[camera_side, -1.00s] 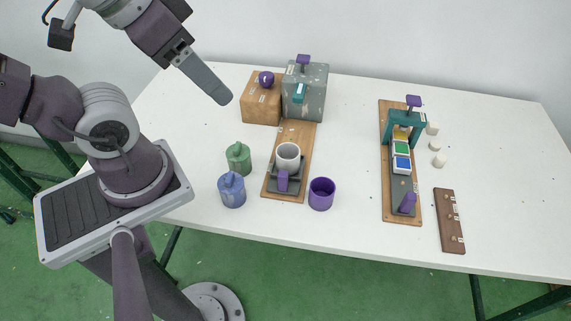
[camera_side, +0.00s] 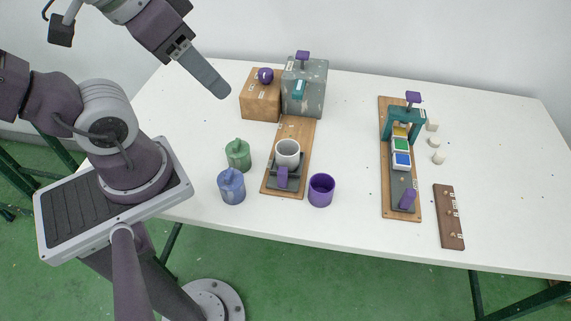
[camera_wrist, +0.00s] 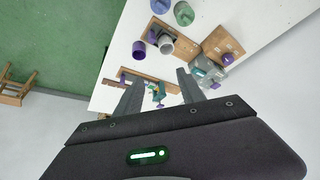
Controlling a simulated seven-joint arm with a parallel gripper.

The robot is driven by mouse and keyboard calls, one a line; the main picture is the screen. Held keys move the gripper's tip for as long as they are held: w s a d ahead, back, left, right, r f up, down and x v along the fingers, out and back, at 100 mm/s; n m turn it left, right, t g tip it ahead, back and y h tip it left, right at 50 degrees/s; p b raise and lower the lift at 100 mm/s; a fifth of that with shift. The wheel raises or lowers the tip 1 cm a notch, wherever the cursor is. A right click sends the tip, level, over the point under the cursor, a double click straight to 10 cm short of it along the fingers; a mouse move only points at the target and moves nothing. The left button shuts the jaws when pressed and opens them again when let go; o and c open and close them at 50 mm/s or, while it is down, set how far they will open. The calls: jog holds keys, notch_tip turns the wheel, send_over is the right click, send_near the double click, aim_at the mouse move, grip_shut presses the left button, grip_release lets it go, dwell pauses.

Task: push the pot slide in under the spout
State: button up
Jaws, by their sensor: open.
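The pot slide (camera_side: 295,173) is a dark grey carriage with an upright purple handle (camera_side: 283,178), at the front end of a wooden board (camera_side: 295,128). A light grey pot (camera_side: 287,150) stands upright on it; it also shows in the wrist view (camera_wrist: 166,46). The teal spout (camera_side: 299,90) sticks out from a speckled grey box (camera_side: 315,95) at the board's back end. The pot is well in front of the spout, with bare board between. My gripper (camera_side: 219,91) is raised, left of the boxes, open and empty; its fingers (camera_wrist: 159,77) are apart in the wrist view.
A wooden box (camera_side: 260,103) with a purple knob adjoins the grey box. A green jar (camera_side: 238,155) and a blue jar (camera_side: 231,188) stand left of the slide, a purple cup (camera_side: 321,191) right. Another board (camera_side: 386,205) with a teal arch stands further right.

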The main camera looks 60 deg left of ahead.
jog(key=w+a+f+n+g+y, duration=0.1)
jog(key=w+f+n+g, duration=0.15)
jog(key=w, duration=0.25)
jog(key=n+g+h, duration=0.1)
jog(key=n+g, duration=0.2)
jog(key=n, duration=0.3)
send_over(283, 170)
notch_tip(283, 170, down, 19)
jog(key=shift+a+f, duration=0.1)
notch_tip(283, 170, down, 7)
grip_shut()
